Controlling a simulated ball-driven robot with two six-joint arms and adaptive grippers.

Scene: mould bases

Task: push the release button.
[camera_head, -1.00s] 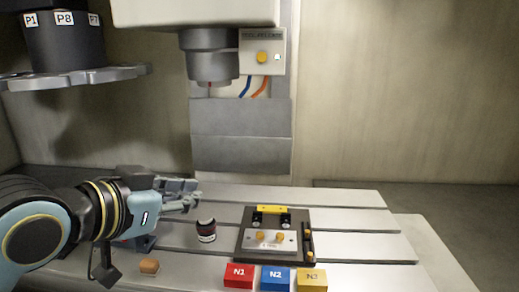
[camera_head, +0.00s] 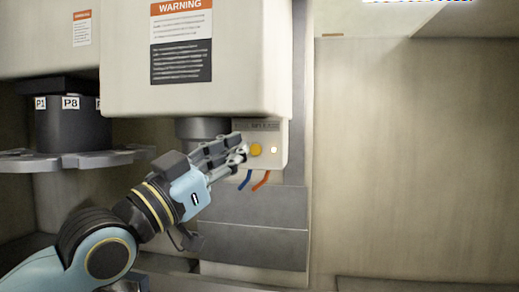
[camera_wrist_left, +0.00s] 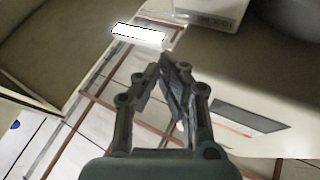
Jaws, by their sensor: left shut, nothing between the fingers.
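In the left wrist view the shut fingers (camera_wrist_left: 170,65) point up the picture, and the button does not show. A pale box with faint lettering (camera_wrist_left: 212,18) stands beyond them. My right gripper is not in view.
The spindle (camera_head: 200,127) hangs behind my left fingers. Blue and red cables (camera_head: 260,181) hang below the panel. A dark tool carousel (camera_head: 75,158) stands at the left. The space right of the panel is clear.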

